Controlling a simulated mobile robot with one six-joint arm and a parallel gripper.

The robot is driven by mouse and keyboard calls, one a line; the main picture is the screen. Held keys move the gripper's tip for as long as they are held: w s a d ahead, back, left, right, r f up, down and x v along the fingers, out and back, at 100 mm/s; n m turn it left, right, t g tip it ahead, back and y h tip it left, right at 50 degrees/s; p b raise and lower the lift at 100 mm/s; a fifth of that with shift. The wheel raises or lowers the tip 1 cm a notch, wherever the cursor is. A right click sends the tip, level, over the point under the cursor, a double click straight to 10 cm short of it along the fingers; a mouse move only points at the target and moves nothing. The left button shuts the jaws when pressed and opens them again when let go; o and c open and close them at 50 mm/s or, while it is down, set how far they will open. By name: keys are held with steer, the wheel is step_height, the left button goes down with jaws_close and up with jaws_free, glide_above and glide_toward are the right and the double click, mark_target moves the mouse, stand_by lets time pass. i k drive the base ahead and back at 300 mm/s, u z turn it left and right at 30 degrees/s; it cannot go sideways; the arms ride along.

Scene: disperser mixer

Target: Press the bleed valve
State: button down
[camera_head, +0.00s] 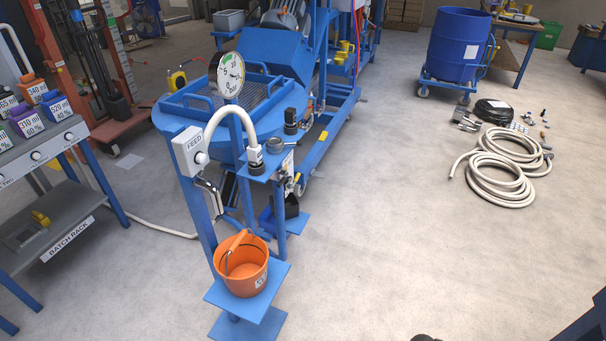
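A blue mixer stand (205,215) stands left of centre, with a round pressure gauge (227,73) at its top. A white box labelled FEED (190,152) with a pale round knob is fixed to its post. A curved white hose (232,108) ends in a dark fitting (256,168) on a small blue ledge. Dark cylindrical fittings (290,122) stand just right of it. No part is readably marked as the bleed valve, so I cannot tell which one it is. My gripper is not in view.
An orange bucket (241,264) stands on a low blue shelf below the hose. A batch rack (70,235) with coloured containers is at the left. Coiled hoses (500,180) and a blue drum (457,45) are at the right.

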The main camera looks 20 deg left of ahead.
mark_target(295, 180)
steer(key=i, duration=1.85)
steer(key=z, duration=1)
steer(key=k, duration=0.1)
steer(key=u, duration=2.95)
steer(key=i, duration=0.45)
steer(key=z, duration=0.1)
